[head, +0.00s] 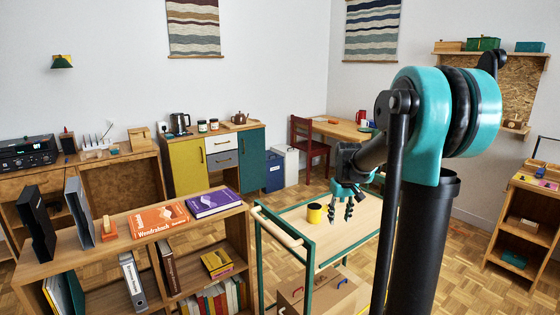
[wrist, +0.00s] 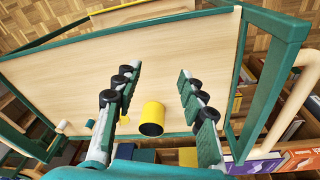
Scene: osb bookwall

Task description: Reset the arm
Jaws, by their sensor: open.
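My gripper (head: 342,209) hangs from my teal and black arm above a wooden cart top (head: 349,229) with a green frame. In the wrist view my gripper (wrist: 158,88) has its two fingers spread well apart with nothing held between them. A yellow cup (head: 314,213) stands on the cart top just left of the fingers in the head view. In the wrist view the yellow cup (wrist: 152,119) shows between the two fingers, farther off, and I cannot tell whether anything touches it.
A low bookshelf (head: 92,243) with an orange book (head: 158,221) and a purple book (head: 213,202) stands at the left. A cardboard box (head: 318,292) sits on the cart's lower level. A red chair (head: 309,143) and desk are behind. A wooden shelf (head: 526,222) stands right. Parquet floor shows between.

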